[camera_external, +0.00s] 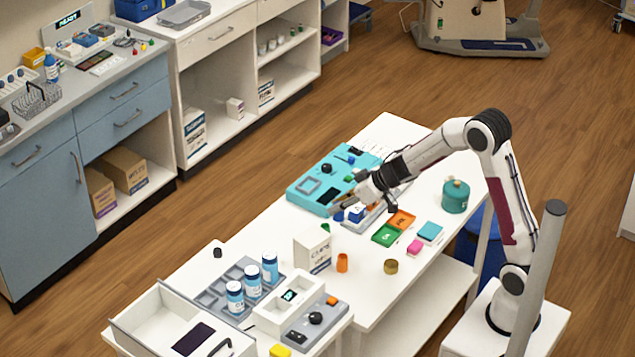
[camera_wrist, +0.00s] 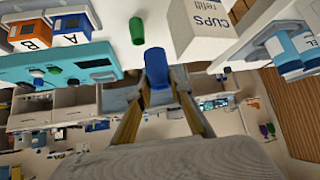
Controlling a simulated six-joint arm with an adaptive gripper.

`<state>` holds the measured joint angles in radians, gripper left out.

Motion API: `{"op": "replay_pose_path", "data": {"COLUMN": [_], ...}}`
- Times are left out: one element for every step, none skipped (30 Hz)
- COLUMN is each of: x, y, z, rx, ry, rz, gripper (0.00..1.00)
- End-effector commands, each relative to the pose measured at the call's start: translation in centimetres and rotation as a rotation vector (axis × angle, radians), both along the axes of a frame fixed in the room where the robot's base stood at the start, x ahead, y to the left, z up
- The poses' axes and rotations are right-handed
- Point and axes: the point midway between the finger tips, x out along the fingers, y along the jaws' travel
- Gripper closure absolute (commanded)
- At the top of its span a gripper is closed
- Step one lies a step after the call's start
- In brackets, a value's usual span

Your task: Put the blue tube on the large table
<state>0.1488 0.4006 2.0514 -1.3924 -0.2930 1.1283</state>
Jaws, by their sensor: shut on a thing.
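My gripper (camera_wrist: 158,85) is shut on the blue tube (camera_wrist: 157,66), which sits between its two fingertips in the wrist view. In the outside view my gripper (camera_external: 343,206) is over the white table (camera_external: 375,296), near the teal device, and the blue tube (camera_external: 339,216) shows as a small blue spot at the fingertips. The fingers partly hide the tube, and I cannot tell whether it touches anything below. The white table top also shows in the wrist view (camera_wrist: 115,12).
A green tube (camera_external: 325,228) and a white cups box (camera_external: 313,250) stand close by. The teal device (camera_external: 312,196) lies behind my gripper. Green (camera_external: 386,236) and orange (camera_external: 402,220) trays lie to the right.

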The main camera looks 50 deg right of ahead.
Motion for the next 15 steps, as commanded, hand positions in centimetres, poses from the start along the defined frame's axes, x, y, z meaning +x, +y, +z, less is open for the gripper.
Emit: {"op": "replay_pose_path", "data": {"x": [0.5,0.8,1.2,1.4,1.7,2.1,2.4,2.7,3.1,3.4,3.7,4.2,4.6,5.0,5.4], "y": [0.2,0.3,0.4,0.5,0.6,0.8,0.9,1.0,1.2,1.3,1.4,1.6,1.7,1.9,2.0], "z": [0.1,0.1,0.2,0.3,0.3,0.4,0.4,0.5,0.5,0.6,0.6,0.6,0.7,0.7,0.7], "rx": [-0.001,-0.001,-0.001,-0.001,-0.001,-0.001,-0.001,-0.001,-0.001,-0.001,-0.002,-0.002,-0.002,-0.001,-0.001], "ry": [-0.001,-0.001,-0.001,-0.001,-0.001,-0.001,-0.001,-0.001,-0.001,-0.001,-0.001,-0.001,-0.001,-0.002,-0.001], "rz": [0.010,0.015,0.023,0.028,0.034,0.042,0.050,0.056,0.064,0.071,0.079,0.088,0.095,0.105,0.116], "gripper": [0.94,0.94,0.94,0.94,0.94,0.94,0.94,0.94,0.94,0.94,0.94,0.94,0.94,0.94,0.94]}}
